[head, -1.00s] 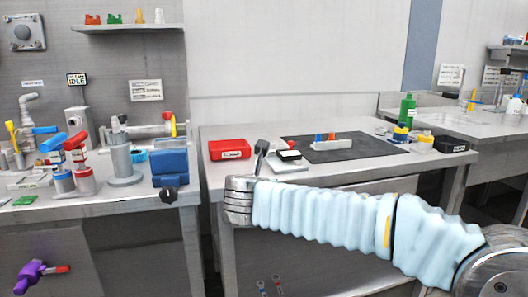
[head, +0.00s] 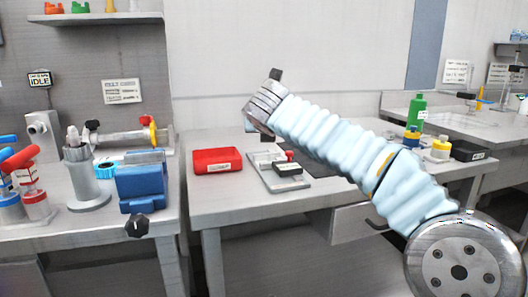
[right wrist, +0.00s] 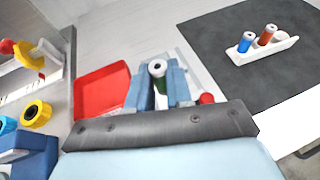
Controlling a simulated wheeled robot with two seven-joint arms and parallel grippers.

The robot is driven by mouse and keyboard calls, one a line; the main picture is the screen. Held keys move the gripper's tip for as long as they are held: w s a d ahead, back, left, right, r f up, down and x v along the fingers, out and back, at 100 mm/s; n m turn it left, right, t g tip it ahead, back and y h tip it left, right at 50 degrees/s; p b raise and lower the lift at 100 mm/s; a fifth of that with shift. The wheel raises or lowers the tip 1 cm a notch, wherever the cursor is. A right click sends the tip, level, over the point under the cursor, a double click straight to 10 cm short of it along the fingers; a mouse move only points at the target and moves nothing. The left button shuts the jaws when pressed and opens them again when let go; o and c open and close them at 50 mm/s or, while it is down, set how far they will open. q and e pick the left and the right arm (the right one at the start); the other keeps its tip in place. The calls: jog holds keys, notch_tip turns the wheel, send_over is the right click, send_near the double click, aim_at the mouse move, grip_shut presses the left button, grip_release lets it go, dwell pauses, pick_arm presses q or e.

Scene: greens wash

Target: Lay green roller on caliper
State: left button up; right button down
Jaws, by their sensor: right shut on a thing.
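My right gripper (right wrist: 158,88) is shut on the green roller (right wrist: 161,82). The roller's pale end with a dark hole faces the wrist camera between the two blue-grey fingers. In the head view the wrist hides the roller. What looks like the caliper, a pale grey plate (head: 293,185) with a black block and a red knob, lies on the middle bench. The gripper is above and apart from it; the gap is hard to judge. In the wrist view only the red knob (right wrist: 207,98) shows clearly beside the right finger. My left gripper is out of view.
A red tray (head: 217,161) sits left of the caliper. A white rack (right wrist: 262,49) with a blue and an orange roller stands on a dark mat (right wrist: 225,75). A blue vise-like block (head: 140,183) is on the left bench. Bottles (head: 416,111) stand at the right.

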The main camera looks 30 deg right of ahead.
jog(key=w+f, duration=0.1)
jog(key=w+d+f, duration=0.1)
jog(key=f, duration=0.1)
jog(key=shift+w, duration=0.1)
jog(key=f+b, duration=0.1)
jog(key=f, duration=0.1)
jog(key=w+f, duration=0.1)
jog(key=f, duration=0.1)
jog(key=shift+d+f+b, duration=0.15)
jog(key=shift+f+b, duration=0.1)
jog(key=shift+b, duration=0.1)
jog(key=shift+r, duration=0.1)
jog(key=c, duration=1.4)
grip_release()
jog(key=shift+f, duration=0.2)
jog(key=shift+c, duration=0.2)
jog(key=o, duration=0.4)
jog(key=shift+r, duration=0.1)
